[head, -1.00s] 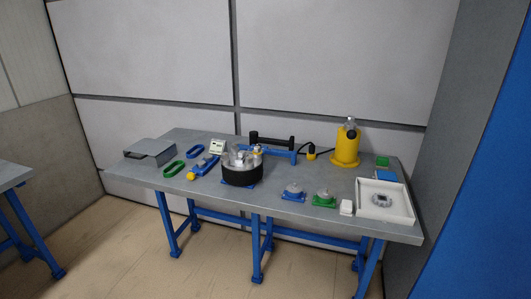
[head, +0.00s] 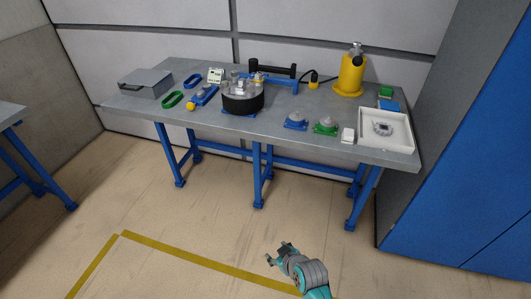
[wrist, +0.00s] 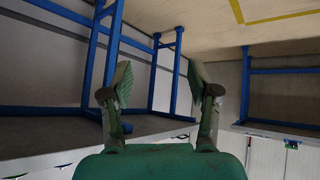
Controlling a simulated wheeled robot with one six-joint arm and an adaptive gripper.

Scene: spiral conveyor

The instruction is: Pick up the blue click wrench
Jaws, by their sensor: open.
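In the head view, a blue tool (head: 206,95) with a yellow end lies left of centre on the grey table; it may be the click wrench, but it is too small to be sure. A longer blue piece (head: 285,84) lies by a black cylinder at the back. My gripper (head: 276,252) is at the bottom of the head view, in front of the table and apart from it. In the wrist view my gripper (wrist: 158,75) has its two fingers spread, with nothing between them. No wrench can be made out in the wrist view.
The table (head: 230,123) holds a grey case (head: 146,83), a black round fixture (head: 242,101), a yellow bottle-like device (head: 350,76) and a white tray (head: 404,150). Green and blue ovals lie near the wrench-like tool. Blue legs stand below. Floor in front is clear; a blue wall is right.

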